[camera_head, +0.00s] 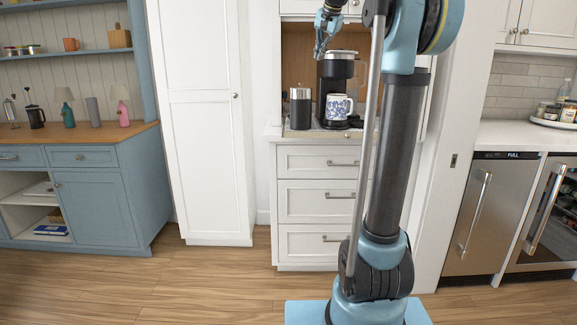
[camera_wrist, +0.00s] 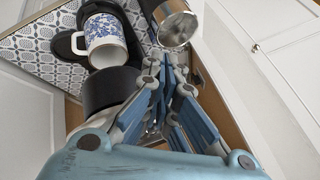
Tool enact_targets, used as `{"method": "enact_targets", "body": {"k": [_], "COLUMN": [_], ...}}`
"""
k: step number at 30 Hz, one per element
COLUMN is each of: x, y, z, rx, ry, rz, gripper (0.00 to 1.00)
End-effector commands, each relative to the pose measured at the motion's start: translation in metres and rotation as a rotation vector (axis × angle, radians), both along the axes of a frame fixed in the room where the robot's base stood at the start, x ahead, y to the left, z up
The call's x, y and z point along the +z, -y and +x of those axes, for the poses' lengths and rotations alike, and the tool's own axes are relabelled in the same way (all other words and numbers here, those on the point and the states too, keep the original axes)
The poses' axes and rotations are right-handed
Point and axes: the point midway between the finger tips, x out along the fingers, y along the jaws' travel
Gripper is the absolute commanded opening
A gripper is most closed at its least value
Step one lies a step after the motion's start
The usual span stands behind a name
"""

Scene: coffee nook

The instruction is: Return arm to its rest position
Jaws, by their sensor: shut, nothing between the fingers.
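My gripper (camera_head: 321,45) is shut and empty. In the head view it hangs in the nook, up and to the left of the black coffee maker (camera_head: 337,72). A white mug with a blue floral pattern (camera_head: 338,107) stands at the coffee maker's base. In the wrist view my gripper (camera_wrist: 172,72) points past the coffee maker (camera_wrist: 108,90), and the mug (camera_wrist: 104,42) shows upright beyond it. My arm rises in front of the nook and hides its right side.
A steel canister (camera_head: 300,108) stands left of the mug; the wrist view also shows it (camera_wrist: 177,24). A patterned tray (camera_wrist: 30,50) lies under these things. White cabinet walls flank the nook. A blue hutch (camera_head: 115,195) is at left, steel appliances (camera_head: 490,215) at right. The floor is clear.

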Motion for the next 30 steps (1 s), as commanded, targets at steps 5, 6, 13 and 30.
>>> {"method": "enact_targets", "body": {"k": [5,6,13,30], "x": [-0.051,-0.063,-0.141,-0.375], "y": [0.011,0.013,0.027,0.055], "z": [-0.051,-0.063,-0.134,-0.323], "rx": [0.058,0.072,0.155,0.373], "ry": [-0.037,-0.046,-0.096,-0.233], "rz": [-0.057,-0.071,-0.145,-0.304], "gripper": [0.00,0.00,0.00,0.00]}}
